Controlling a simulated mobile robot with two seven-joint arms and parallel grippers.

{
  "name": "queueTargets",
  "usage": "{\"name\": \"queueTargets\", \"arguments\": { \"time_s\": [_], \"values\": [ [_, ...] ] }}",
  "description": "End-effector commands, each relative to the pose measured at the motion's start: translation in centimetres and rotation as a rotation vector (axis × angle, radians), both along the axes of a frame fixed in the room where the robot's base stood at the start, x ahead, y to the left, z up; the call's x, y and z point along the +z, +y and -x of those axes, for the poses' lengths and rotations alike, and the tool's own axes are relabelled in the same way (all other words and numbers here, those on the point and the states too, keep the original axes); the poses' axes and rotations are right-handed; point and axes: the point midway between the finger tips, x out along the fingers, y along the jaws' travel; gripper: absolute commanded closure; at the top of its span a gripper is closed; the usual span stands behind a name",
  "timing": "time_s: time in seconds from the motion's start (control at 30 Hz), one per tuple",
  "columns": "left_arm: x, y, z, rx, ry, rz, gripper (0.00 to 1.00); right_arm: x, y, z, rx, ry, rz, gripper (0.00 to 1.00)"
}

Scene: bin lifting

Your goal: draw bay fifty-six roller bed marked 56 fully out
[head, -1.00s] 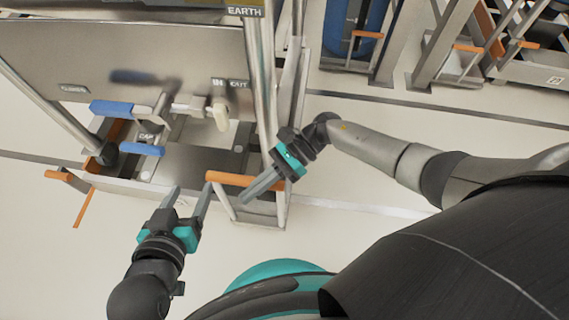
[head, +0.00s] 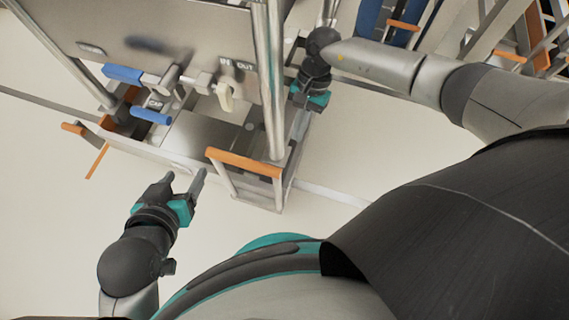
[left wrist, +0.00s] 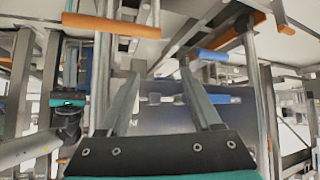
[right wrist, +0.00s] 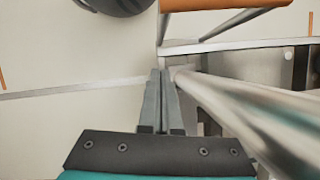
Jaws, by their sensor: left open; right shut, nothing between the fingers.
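A low grey metal bed or frame (head: 160,155) sits at the foot of the bay, with an orange handle (head: 243,162) at its front right and another (head: 80,131) at its front left. I cannot read a 56 anywhere. My left gripper (head: 187,178) is open and empty, in front of the bed, left of and apart from the right-hand handle. In the left wrist view orange handles (left wrist: 110,25) (left wrist: 228,40) lie beyond its fingers. My right gripper (head: 300,126) is shut and empty, beside the right upright post, behind that handle. The handle also shows in the right wrist view (right wrist: 225,4).
A shiny upright post (head: 270,85) stands close to my right gripper. Above the bed are a grey panel (head: 165,40), blue-gripped levers (head: 124,75) and a cream lever (head: 225,97). More bays with orange handles (head: 404,25) stand at upper right. The front floor is clear.

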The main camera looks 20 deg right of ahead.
Motion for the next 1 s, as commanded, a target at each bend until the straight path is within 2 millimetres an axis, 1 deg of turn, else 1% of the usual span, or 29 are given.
{"name": "queueTargets", "arguments": {
  "time_s": [0.03, 0.5, 1.0],
  "values": [
    [-0.2, -0.3, -0.1, -0.004, -0.021, 0.012, 0.35, -0.6, 0.2, 0.1, -0.001, 0.000, -0.001, 1.00],
    [0.7, -3.2, -1.1, -0.025, -0.253, 0.141, 0.35, -3.9, 1.2, 1.0, -0.002, 0.002, -0.002, 1.00],
    [2.4, -5.2, -0.6, -0.020, -0.491, 0.288, 0.35, -7.3, 2.2, 1.9, -0.001, 0.002, -0.002, 1.00]
  ]
}}
